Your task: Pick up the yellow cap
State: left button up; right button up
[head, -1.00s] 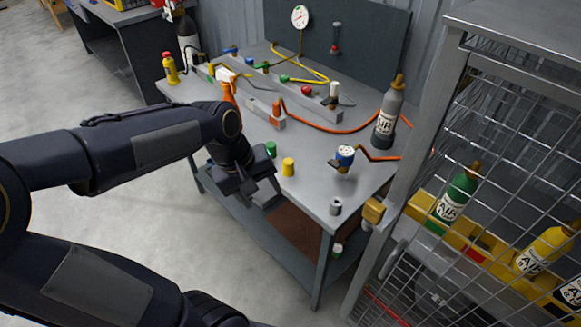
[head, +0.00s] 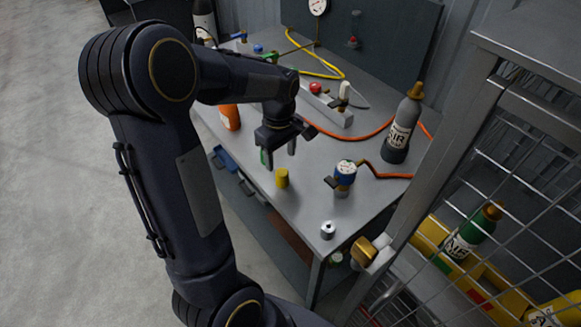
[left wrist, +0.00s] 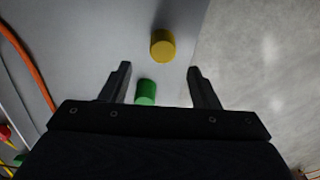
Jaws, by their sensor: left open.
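The yellow cap (head: 282,178) stands upright on the grey workbench (head: 300,205), close to its front edge. In the left wrist view the yellow cap (left wrist: 162,44) lies beyond my fingertips, apart from them. My left gripper (head: 279,157) is open and empty above the bench, just behind the yellow cap. A green cap (left wrist: 146,92) shows between the open fingers in the left wrist view. In the head view the green cap (head: 264,158) is partly hidden by a finger. My right gripper is not in view.
A blue-topped gauge (head: 345,174) and a small metal fitting (head: 327,230) stand to the right of the cap. A grey air cylinder (head: 403,125) and an orange hose (head: 340,135) are further back. A mesh cage (head: 520,150) bounds the right side.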

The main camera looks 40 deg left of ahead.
aim_at(282, 171)
pick_arm(q)
jog(key=f, duration=0.7)
jog(key=shift+s+d+f, duration=0.15)
jog(key=shift+s+d, duration=0.05)
jog(key=shift+d, duration=0.15)
jog(key=c, duration=1.1)
jog(key=shift+r, duration=0.65)
jog(key=s+r, duration=0.8)
jog(key=s, duration=0.1)
jog(key=s+r, duration=0.3)
jog(key=s, duration=0.2)
jog(key=shift+a+r, duration=0.1)
jog(key=shift+r, duration=0.3)
